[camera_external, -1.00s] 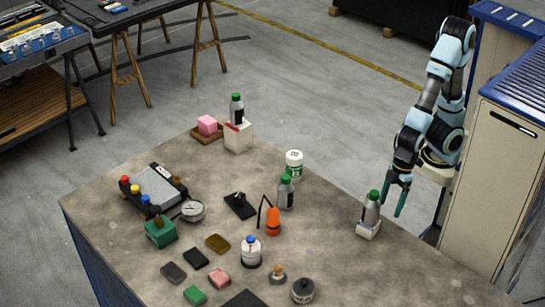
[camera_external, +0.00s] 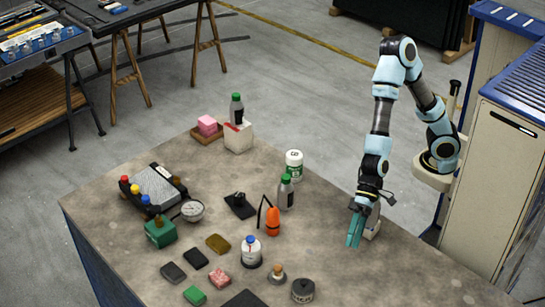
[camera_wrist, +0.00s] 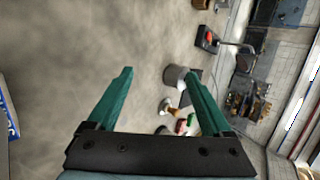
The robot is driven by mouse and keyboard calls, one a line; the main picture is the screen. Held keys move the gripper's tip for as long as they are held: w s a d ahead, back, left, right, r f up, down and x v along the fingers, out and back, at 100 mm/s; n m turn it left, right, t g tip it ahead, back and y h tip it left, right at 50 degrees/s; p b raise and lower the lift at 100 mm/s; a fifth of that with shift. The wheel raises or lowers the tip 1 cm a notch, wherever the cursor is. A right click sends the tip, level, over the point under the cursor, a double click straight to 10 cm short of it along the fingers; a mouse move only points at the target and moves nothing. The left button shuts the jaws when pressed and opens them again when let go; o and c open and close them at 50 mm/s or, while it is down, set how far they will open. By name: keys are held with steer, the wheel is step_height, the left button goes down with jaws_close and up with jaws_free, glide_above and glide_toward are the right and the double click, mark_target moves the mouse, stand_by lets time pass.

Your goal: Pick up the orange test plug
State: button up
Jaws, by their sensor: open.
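The orange test plug (camera_external: 273,221) stands upright on the table in the external view, with a thin black loop on its left side. A bottle with a green cap stands close behind it. My gripper (camera_external: 354,230) is to the right of the plug, above the table's right part, well apart from it and pointing down. Its two teal fingers (camera_wrist: 158,95) are spread with nothing between them in the wrist view. A small orange-red thing (camera_wrist: 209,38) shows beyond the fingers there; I cannot tell whether it is the plug.
A white block (camera_external: 374,226) is partly hidden behind my gripper. A white jar (camera_external: 294,164) and a green-capped bottle (camera_external: 286,192) stand behind the plug. A white bottle with a blue cap (camera_external: 251,252) stands in front. The table (camera_external: 330,245) between plug and gripper is clear.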

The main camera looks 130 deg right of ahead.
steer(key=w+d+m+t, duration=0.2)
steer(key=w+d+m, duration=0.2)
steer(key=d+m, duration=0.1)
step_height(320, 180, up, 3)
steer(key=m+t+h, duration=0.5)
steer(key=m+t, duration=0.2)
steer(key=m, duration=1)
glide_above(268, 217)
steer(key=s, duration=0.2)
steer(key=shift+w+a+f+b, duration=0.1)
steer(key=shift+w+a+b, duration=0.15)
steer(key=shift+b, duration=0.15)
steer(key=shift+d+f, duration=0.2)
steer(key=shift+f, duration=0.4)
step_height(268, 217, down, 6)
steer(key=shift+r+p, duration=0.1)
steer(key=shift+p, duration=0.95)
steer(key=shift+w+d, duration=0.1)
steer(key=shift+w, duration=1.35)
